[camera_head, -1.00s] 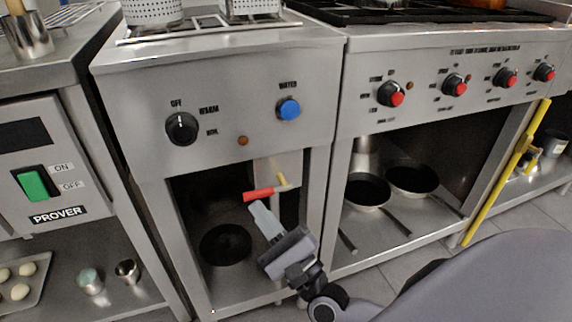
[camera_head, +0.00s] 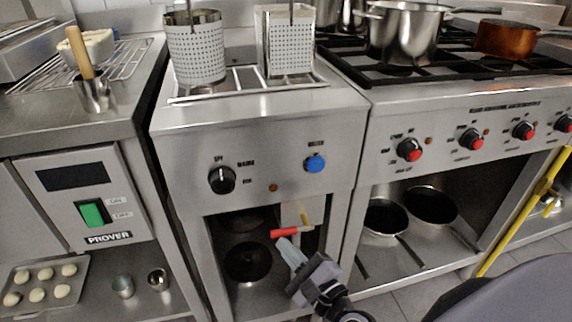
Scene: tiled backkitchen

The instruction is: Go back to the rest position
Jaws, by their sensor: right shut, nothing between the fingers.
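My right gripper (camera_head: 290,250) is in the lower middle of the head view, in front of the open bay under the pasta cooker (camera_head: 262,125). Its pale fingers are shut with nothing between them. They point up and left, with the tips just below the red lever (camera_head: 284,233) of a drain valve with a yellow part. I cannot tell whether the tips touch the lever. My left gripper is out of the picture.
Perforated baskets (camera_head: 195,50) stand on the cooker. A stove (camera_head: 470,118) with pots is at right, with pans (camera_head: 430,205) beneath. The prover (camera_head: 72,200) is at left, with a dough tray (camera_head: 78,262) low down. A yellow pole (camera_head: 515,222) leans at right.

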